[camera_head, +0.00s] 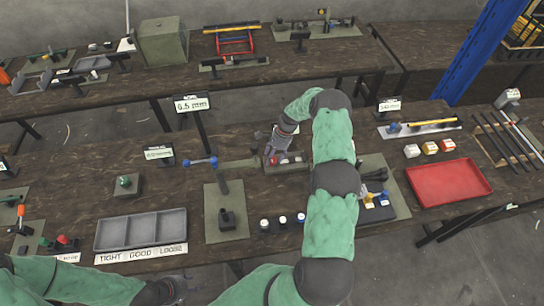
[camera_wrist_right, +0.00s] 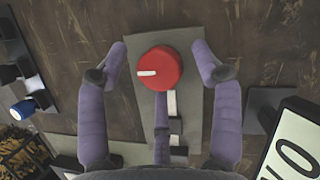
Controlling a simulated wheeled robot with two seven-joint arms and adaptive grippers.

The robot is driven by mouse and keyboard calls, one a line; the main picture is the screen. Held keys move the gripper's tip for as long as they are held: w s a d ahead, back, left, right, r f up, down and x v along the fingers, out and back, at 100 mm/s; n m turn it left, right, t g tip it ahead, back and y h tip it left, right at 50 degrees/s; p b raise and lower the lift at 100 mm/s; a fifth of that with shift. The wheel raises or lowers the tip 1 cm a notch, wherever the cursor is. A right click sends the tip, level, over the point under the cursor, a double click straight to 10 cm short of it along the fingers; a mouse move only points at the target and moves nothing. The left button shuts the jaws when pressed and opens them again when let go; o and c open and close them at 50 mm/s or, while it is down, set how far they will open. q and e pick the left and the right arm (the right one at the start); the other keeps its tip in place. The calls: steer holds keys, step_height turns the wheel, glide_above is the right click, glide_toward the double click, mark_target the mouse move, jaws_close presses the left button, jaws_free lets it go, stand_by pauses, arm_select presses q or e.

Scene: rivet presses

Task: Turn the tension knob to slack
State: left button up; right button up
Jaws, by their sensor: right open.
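The tension knob (camera_wrist_right: 160,66) is round and red with a white pointer line, which points left in the right wrist view. It sits on a grey plate (camera_wrist_right: 190,37). In the head view the knob (camera_head: 273,160) shows small at the middle of the near bench. My right gripper (camera_head: 277,148) is open over it. In the wrist view its purple fingers stand apart on both sides of the knob, with a third finger below. I see no finger clearly touching it. My left gripper (camera_head: 172,290) is low at the bottom edge, partly cut off; its fingers are unclear.
A grey three-part tray (camera_head: 141,231) labelled TIGHT, GOOD, LOOSE lies left of centre. A hand press (camera_head: 227,218) stands beside it. A red tray (camera_head: 448,182) lies at the right. A "0.5 mm" sign (camera_head: 191,104) stands behind the knob, left of it.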

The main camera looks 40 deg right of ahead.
steer(key=v, duration=1.2)
steer(key=shift+a, duration=0.2)
